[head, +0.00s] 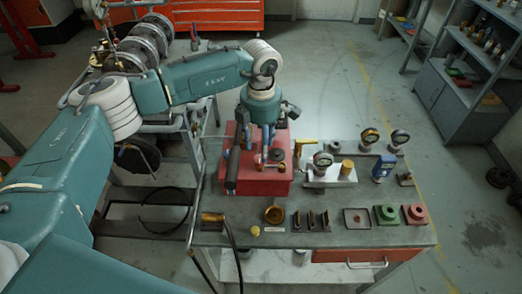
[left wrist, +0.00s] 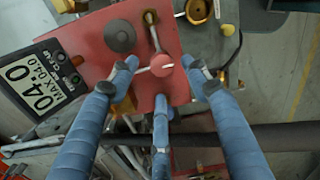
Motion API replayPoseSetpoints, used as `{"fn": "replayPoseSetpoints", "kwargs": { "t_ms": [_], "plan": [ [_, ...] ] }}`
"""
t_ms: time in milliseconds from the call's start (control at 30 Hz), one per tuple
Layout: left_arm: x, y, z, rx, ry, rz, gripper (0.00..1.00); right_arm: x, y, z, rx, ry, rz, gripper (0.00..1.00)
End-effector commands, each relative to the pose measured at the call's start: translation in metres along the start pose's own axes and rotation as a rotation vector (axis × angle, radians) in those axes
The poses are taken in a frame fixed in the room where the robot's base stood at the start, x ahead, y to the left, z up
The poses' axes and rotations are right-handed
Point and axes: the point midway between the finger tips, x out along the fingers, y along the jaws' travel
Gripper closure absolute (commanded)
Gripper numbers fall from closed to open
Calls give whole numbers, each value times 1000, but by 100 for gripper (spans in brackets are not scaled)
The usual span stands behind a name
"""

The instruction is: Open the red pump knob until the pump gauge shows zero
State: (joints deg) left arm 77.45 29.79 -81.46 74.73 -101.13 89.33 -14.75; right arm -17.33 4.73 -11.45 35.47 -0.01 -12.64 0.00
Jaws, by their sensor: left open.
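The red pump box (head: 270,184) stands on the workbench in the head view, and its red top (left wrist: 95,50) fills much of the left wrist view. The round red knob (left wrist: 162,66), with a thin pale bar through it, sits on that top. My left gripper (head: 258,150) hangs over the box. In the left wrist view its blue fingers (left wrist: 160,76) are spread around the knob, with visible space beside it. I cannot tell whether any finger touches it. My right gripper is not in view.
Dial gauges (head: 323,159) stand on the bench (head: 330,234) right of the box. A black hose (head: 232,245) hangs over the front left edge. A shelf unit (head: 455,100) stands right.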

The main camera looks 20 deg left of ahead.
Motion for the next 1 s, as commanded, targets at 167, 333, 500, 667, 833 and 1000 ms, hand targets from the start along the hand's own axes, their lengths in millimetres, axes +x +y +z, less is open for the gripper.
{"fn": "replayPoseSetpoints", "kwargs": {
  "t_ms": [167, 333, 500, 667, 833, 1000],
  "plan": [
    [27, -1, 0, -2, 1, -3, 52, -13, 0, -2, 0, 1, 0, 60],
    [41, -1, 0, 0, -1, -2, 52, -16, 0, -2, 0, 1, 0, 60],
    [45, 0, 1, 0, -2, 0, 52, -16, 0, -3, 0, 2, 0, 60],
    [44, -1, 1, 0, -2, -1, 56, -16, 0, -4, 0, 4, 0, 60],
    [44, -1, 1, 0, -3, -1, 90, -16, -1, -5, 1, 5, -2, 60],
    [44, -1, 2, 1, -5, -1, 97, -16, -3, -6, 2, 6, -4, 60]
  ]
}}
